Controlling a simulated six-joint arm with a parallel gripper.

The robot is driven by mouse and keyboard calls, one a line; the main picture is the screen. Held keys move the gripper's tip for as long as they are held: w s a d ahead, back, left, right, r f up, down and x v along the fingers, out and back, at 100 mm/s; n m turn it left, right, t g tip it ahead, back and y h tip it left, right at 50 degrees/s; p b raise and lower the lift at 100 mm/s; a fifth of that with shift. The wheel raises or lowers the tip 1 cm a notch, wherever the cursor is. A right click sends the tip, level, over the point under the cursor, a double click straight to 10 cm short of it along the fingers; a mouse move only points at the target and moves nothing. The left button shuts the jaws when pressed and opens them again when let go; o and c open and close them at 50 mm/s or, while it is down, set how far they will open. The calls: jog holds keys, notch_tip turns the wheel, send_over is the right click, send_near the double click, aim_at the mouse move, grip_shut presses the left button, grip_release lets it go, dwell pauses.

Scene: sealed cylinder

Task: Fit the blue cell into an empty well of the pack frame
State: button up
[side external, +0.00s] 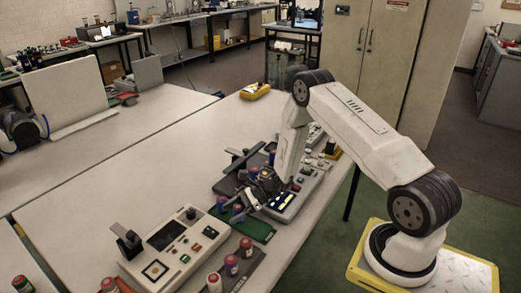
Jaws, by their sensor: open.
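My gripper (256,190) is at the end of the white arm, low over the middle of the bench, with open jaws. Small blue and red cylinders (223,204) stand just left of it, by a green board (257,229). At this size I cannot tell for sure which one is the blue cell, or whether anything is between the jaws.
A white instrument box with a screen (166,236) stands front left of the gripper. Several red-capped cylinders (231,265) stand on a dark strip at the front edge. A yellow meter (255,91) lies far back.

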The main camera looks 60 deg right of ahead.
aim_at(242, 206)
jog(key=shift+v, duration=3.9)
jog(key=shift+w, duration=0.1)
jog(key=shift+a+r+n+g, duration=0.25)
jog(key=shift+a+n+g, duration=0.15)
jog(key=s+a+r+n+g+h, duration=0.2)
jog(key=s+a+r+n+h, duration=0.3)
jog(key=n, duration=0.7)
jog(key=s+a+r+n+g+h, duration=0.2)
jog(key=s+a+r+n+h, duration=0.2)
jog(key=r+n, duration=0.5)
jog(key=s+n+h, duration=0.2)
jog(key=s+n, duration=0.1)
jog(key=shift+s+a+r, duration=0.3)
jog(key=shift+s+a, duration=0.1)
jog(key=shift+o, duration=0.4)
